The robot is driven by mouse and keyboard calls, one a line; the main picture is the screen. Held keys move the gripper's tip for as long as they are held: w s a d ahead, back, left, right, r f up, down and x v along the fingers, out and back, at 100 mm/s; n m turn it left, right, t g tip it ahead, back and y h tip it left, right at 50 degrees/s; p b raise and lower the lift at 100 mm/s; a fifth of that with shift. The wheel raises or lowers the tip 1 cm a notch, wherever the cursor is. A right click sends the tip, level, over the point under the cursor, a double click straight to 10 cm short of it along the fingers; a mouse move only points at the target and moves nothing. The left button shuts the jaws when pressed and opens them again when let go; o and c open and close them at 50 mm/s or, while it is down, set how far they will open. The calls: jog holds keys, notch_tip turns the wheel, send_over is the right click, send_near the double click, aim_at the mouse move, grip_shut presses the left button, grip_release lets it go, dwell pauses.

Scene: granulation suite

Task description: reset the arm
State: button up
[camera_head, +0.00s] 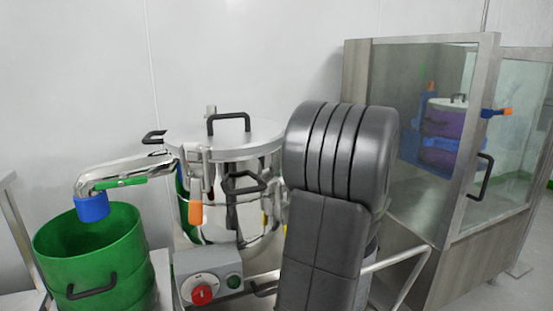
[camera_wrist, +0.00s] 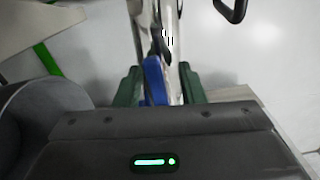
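My arm (camera_head: 335,200) stands bent in front of the steel vessel in the head view, its dark grey links covering part of the vessel. My gripper does not show in the head view. In the wrist view my gripper (camera_wrist: 160,88) shows two dark green fingers standing apart, so it is open. A blue part and shiny metal (camera_wrist: 155,78) appear in the gap between the fingers. I cannot tell whether they lie between the fingers or beyond them. Nothing is clearly gripped.
The steel vessel (camera_head: 225,140) has a lidded top. Its curved spout (camera_head: 125,168) with a blue end hangs over a green drum (camera_head: 90,255) at left. A control box (camera_head: 208,276) with a red knob is in front. A glazed cabinet (camera_head: 358,75) stands right.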

jog(key=shift+r+m+p, duration=0.4)
jog(key=shift+m+p, duration=0.6)
jog(key=shift+p, duration=0.95)
jog(key=shift+f+m+p, duration=0.1)
jog(key=shift+m+p, duration=0.2)
jog(key=shift+p, duration=0.2)
